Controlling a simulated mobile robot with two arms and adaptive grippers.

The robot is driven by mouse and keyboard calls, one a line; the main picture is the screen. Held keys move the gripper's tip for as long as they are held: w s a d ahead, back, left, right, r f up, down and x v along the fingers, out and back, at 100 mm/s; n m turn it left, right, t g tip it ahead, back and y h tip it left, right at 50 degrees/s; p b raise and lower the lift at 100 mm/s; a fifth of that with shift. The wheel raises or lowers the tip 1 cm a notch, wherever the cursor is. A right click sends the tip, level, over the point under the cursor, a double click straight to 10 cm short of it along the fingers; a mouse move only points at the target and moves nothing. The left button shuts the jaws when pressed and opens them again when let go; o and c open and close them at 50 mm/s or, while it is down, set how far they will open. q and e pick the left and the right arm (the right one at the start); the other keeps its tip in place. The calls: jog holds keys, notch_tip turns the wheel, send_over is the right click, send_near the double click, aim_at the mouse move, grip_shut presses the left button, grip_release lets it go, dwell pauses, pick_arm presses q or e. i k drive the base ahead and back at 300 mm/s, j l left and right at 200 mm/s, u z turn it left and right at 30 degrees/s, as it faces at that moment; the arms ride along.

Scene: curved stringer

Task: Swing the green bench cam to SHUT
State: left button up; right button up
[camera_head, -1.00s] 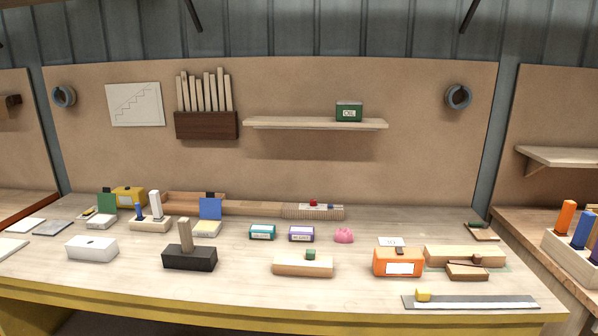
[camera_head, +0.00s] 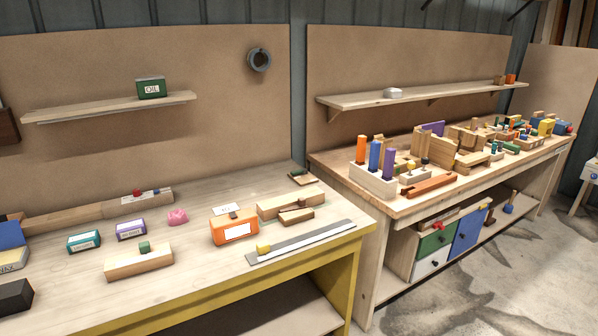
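I cannot tell for certain which thing is the green bench cam. A pale wooden block (camera_head: 138,266) with a small green knob (camera_head: 144,247) on top lies near the front of the left bench. A small wooden piece (camera_head: 302,180) with a dark green part on it sits at that bench's back right corner. No SHUT marking is readable on either. Neither of my grippers is in view.
On the left bench (camera_head: 200,285) stand an orange box (camera_head: 234,228), stacked wooden blocks (camera_head: 290,203), a metal rule (camera_head: 300,243) and a pink object (camera_head: 177,217). A gap separates it from the right bench (camera_head: 330,165), crowded with blocks. Concrete floor is open at right.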

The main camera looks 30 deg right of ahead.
aim_at(304, 171)
jog(key=i+l, duration=0.3)
jog(key=l, duration=0.2)
jog(key=i+l, duration=0.35)
jog(key=l, duration=0.15)
jog(key=i+l, duration=0.3)
jog(key=l, duration=0.2)
jog(key=i+l, duration=0.35)
jog(key=l, duration=0.15)
